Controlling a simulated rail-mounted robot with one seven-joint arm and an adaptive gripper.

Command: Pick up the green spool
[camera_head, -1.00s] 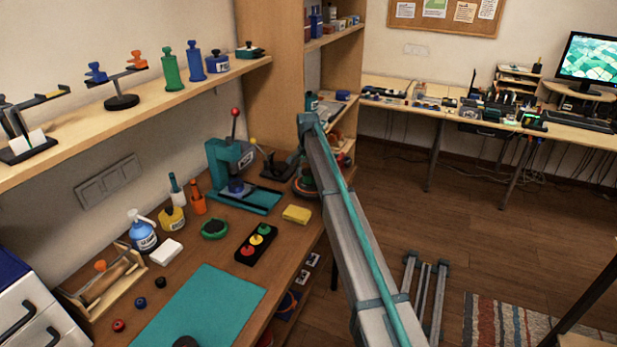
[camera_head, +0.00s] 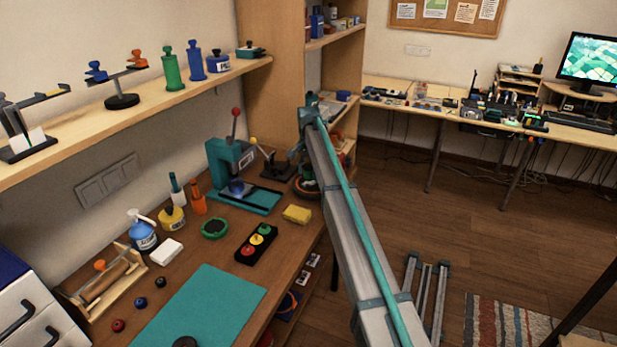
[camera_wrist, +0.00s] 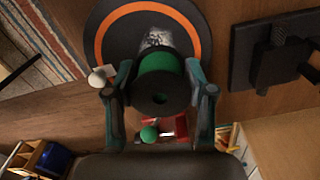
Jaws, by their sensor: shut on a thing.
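The green spool (camera_wrist: 160,64) is in the middle of the wrist view, with a green core and a dark round end facing the camera. My gripper (camera_wrist: 160,92) has one finger on each side of the spool and is shut on it. Behind it is a dark disc (camera_wrist: 112,22) with an orange ring; I cannot tell whether the spool touches it. In the head view my arm reaches toward the tall wooden shelf, and the spool cannot be made out clearly there.
A black stand (camera_wrist: 262,62) is close on the right in the wrist view. In the head view a teal press (camera_head: 238,172), a yellow sponge (camera_head: 297,214) and a black tray (camera_head: 256,243) with coloured knobs stand on the bench. The wooden floor at right is largely open.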

